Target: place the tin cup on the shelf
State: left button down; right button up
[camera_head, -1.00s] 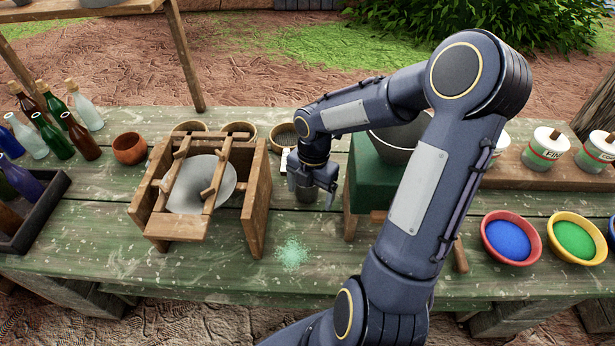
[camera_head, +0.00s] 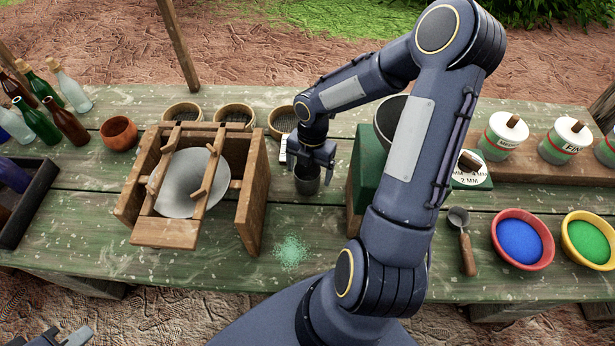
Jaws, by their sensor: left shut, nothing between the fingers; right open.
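The tin cup (camera_head: 307,182) is a small grey metal cup. It stands on the green table, right of the wooden frame with the round grey disc. My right gripper (camera_head: 309,168) is open, pointing down at the cup, with its fingers at the cup's rim. The fingers partly hide the cup, and I cannot tell whether they touch it. My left gripper (camera_head: 76,338) shows only in part at the bottom left corner, shut and empty, far from the cup.
The wooden frame (camera_head: 255,195) stands close left of the cup. A green block (camera_head: 368,165) with a dark bowl stands close right. Sieves (camera_head: 281,120) lie behind. Green powder (camera_head: 291,250) lies in front. Bottles stand at the left; a scoop (camera_head: 466,245) and bowls of pigment are at the right.

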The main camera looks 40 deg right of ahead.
aim_at(307, 178)
jog(key=f, duration=0.3)
jog(key=shift+a+f, duration=0.15)
jog(key=shift+a, duration=0.2)
jog(key=shift+c, duration=0.2)
jog(key=c, duration=1.1)
